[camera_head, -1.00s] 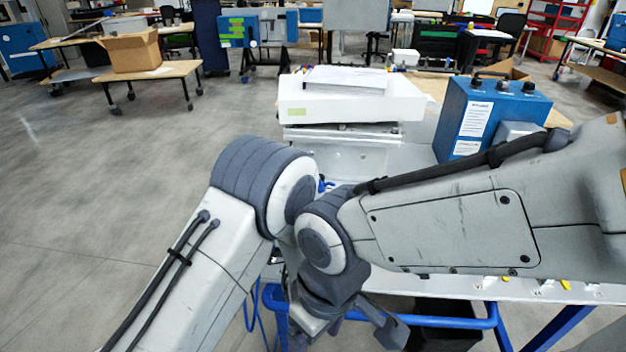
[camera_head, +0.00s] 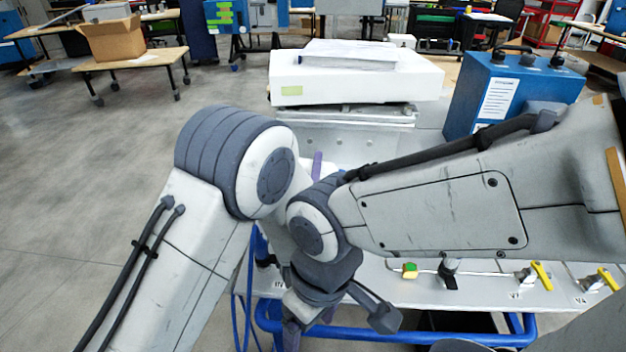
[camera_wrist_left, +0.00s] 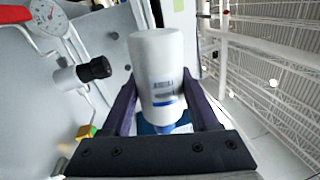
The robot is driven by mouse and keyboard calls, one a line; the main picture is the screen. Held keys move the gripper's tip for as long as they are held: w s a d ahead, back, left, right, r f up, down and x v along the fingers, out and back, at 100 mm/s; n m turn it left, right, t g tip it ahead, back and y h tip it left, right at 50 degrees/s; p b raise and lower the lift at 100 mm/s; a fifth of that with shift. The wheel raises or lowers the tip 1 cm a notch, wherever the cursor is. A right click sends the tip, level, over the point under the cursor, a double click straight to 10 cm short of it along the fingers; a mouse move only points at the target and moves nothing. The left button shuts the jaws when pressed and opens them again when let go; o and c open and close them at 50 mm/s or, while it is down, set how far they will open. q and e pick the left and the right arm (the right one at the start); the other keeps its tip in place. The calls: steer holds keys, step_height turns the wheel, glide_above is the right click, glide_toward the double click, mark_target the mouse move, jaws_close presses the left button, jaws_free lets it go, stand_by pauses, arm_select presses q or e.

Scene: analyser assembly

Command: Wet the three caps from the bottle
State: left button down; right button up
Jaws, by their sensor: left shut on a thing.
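In the left wrist view a white bottle (camera_wrist_left: 158,65) with a barcode label and a blue band is between the purple fingers of my left gripper (camera_wrist_left: 165,110), which is shut on it. In the head view my two arms cross over the bench. A gripper with purple fingers (camera_head: 308,328) points down there, and I cannot tell for sure which arm carries it. Its fingertips are partly hidden. A purple strip beside something white shows behind the arms. I cannot make out the three caps.
The bench front carries a green-and-yellow block (camera_head: 410,270), a black fitting (camera_head: 449,275) and yellow-handled valves (camera_head: 541,275). A white box (camera_head: 350,80) and a blue instrument (camera_head: 510,95) stand behind. The wrist view shows a dial gauge (camera_wrist_left: 46,16) and a black-ended fitting (camera_wrist_left: 95,69).

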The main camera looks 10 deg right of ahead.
arm_select(q)
steer(key=shift+w+f+m+b, duration=0.2)
steer(key=shift+f+b, duration=0.1)
steer(key=shift+f, duration=0.25)
steer(key=shift+w+f+m+b, duration=0.1)
steer(key=shift+w+f+b, duration=0.15)
steer(key=shift+f, duration=0.25)
step_height(320, 180, down, 4)
steer(key=b, duration=0.3)
steer(key=shift+f, duration=0.2)
arm_select(e)
steer(key=f, duration=0.3)
steer(key=w+f, duration=0.1)
steer(key=f, duration=0.1)
arm_select(q)
steer(key=shift+s+f+b, duration=0.1)
steer(key=shift+s+b, duration=0.05)
steer(key=shift+b, duration=0.15)
arm_select(e)
steer(key=shift+f, duration=0.25)
arm_select(q)
steer(key=shift+r+p, duration=1.85)
steer(key=shift+r, duration=0.7)
arm_select(e)
steer(key=shift+s+r, duration=0.1)
steer(key=shift+r, duration=1.8)
